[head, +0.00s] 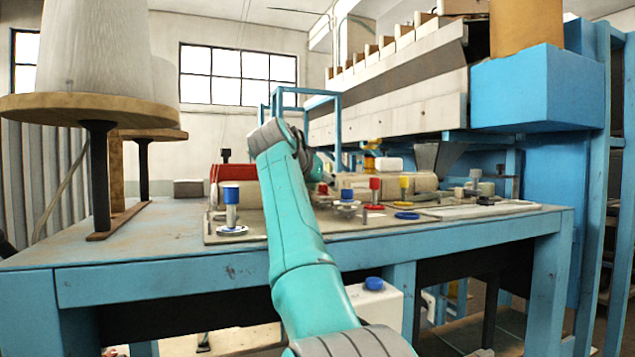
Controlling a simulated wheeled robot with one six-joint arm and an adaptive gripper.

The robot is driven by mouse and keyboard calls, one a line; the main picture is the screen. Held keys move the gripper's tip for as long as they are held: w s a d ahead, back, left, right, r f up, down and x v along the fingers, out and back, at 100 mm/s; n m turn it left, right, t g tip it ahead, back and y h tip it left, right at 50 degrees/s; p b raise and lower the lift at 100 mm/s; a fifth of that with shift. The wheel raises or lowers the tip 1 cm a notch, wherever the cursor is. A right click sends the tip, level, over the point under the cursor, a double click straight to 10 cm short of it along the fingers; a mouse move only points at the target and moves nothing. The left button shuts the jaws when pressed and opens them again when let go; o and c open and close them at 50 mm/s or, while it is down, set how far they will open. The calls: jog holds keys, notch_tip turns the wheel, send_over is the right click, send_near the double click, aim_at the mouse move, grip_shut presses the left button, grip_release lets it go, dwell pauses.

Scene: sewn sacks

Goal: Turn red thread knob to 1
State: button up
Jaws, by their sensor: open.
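A knob with a red cap (375,184) stands upright on a metal stem on the machine bed, right of my arm. A red disc (373,207) lies at its base. Its number marks are too small to read, so its setting cannot be told. A smaller red piece (323,188) shows just beside my arm, partly hidden; I cannot tell what it is. My teal arm reaches up and forward over the table's front edge, and its wrist bends down behind the forearm. My gripper is hidden behind the arm.
Blue-capped knobs (231,193) (347,195) and a yellow-capped knob (404,184) stand near the red one. A blue ring (406,216) lies at right. A blue frame (585,200) rises at right.

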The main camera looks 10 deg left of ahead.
jog(key=v, duration=1.2)
